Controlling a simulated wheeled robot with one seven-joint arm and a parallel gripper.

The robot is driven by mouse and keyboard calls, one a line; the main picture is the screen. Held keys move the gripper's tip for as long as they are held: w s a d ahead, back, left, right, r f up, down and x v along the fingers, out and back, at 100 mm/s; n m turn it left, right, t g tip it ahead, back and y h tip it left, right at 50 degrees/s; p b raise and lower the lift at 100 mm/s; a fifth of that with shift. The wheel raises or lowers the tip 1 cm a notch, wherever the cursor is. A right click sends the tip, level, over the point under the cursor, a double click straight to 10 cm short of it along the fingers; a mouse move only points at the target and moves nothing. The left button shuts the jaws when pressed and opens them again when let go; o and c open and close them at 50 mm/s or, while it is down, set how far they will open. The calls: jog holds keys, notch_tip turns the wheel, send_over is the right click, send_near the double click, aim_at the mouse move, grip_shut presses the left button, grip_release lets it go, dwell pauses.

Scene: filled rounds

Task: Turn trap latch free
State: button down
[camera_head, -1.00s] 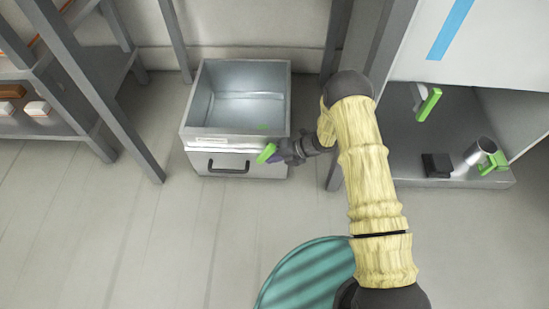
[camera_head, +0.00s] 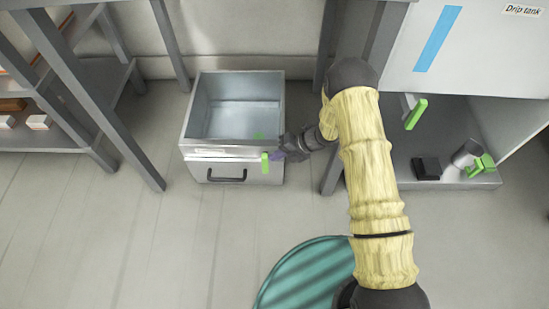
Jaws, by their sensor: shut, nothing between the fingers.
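The trap is a grey metal box (camera_head: 188,133), open at the top, standing on the floor. A green latch (camera_head: 265,163) sits at the upper right of its front face and now stands upright. My gripper (camera_head: 275,156), with dark purple fingers, comes in from the right and is shut. Its tips are right beside the latch; I cannot tell whether they touch it. A small green mark (camera_head: 257,136) shows at the box's front rim. A black handle (camera_head: 226,179) is lower on the front.
A grey shelf rack (camera_head: 140,155) stands at left. At right, a cabinet (camera_head: 455,50) labelled "Drip tank" has a green lever (camera_head: 416,114) below it, above a shelf with a metal cup (camera_head: 466,153) and a black block (camera_head: 427,168). Floor before the box is clear.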

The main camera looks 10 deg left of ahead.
aim_at(267, 155)
jog(key=shift+y, duration=0.5)
jog(key=a+r, duration=0.2)
jog(key=a, duration=0.1)
jog(key=shift+s+a+r, duration=0.1)
jog(key=shift+s+r, duration=0.1)
jog(key=shift+r, duration=0.1)
notch_tip(267, 155, up, 2)
jog(key=shift+r+p, duration=0.2)
jog(key=shift+p, duration=0.9)
jog(key=shift+s+n, duration=0.15)
jog(key=shift+n, duration=0.15)
jog(key=shift+d+f, duration=0.25)
jog(key=shift+f, duration=0.15)
jog(key=shift+d, duration=0.1)
